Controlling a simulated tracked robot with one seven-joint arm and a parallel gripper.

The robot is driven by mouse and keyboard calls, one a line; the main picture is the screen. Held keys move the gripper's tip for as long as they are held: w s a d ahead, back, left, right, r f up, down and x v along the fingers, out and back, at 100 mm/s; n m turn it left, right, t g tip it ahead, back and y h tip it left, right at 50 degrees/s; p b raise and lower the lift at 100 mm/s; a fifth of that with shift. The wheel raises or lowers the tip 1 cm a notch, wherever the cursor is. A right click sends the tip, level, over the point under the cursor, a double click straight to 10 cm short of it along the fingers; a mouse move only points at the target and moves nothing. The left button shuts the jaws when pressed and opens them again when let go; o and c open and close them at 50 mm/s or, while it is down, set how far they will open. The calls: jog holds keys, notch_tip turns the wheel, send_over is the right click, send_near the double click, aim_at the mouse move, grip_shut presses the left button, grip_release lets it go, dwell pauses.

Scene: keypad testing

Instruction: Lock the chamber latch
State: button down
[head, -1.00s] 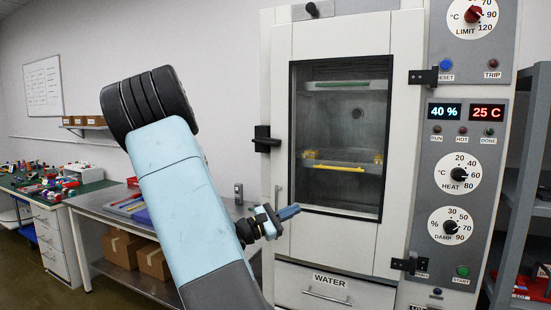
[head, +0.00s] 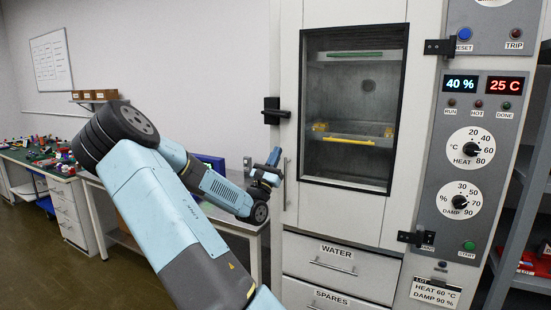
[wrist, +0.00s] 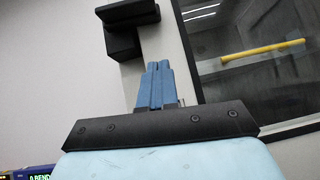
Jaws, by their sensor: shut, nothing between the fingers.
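The chamber (head: 350,222) stands with its windowed door closed. A black latch (head: 272,104) sits at the door's left edge, with a short handle reaching right toward the door. In the wrist view the latch (wrist: 128,14) is at the top, a dark bar with a block beside it. My gripper (head: 275,156) points up, below the latch and near the vertical door handle (head: 286,182). In the wrist view its blue fingers (wrist: 158,72) are together and empty, with a visible gap to the latch.
The control panel (head: 475,190) with dials and buttons is right of the door. WATER (head: 333,265) and SPARES (head: 330,299) drawers are below. A grey shelf (head: 520,215) stands at far right. A workbench (head: 60,178) with coloured parts is at left.

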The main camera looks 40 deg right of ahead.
aim_at(287, 118)
jog(key=x, duration=0.6)
jog(key=shift+d+r, duration=0.1)
notch_tip(287, 118, up, 2)
jog(key=shift+r, duration=0.2)
jog(key=shift+s+r, duration=0.15)
jog(key=shift+r, duration=0.7)
jog(key=shift+s+d+r, duration=0.1)
jog(key=shift+r, duration=0.35)
jog(key=shift+s+d+r, duration=0.1)
jog(key=shift+r, duration=0.4)
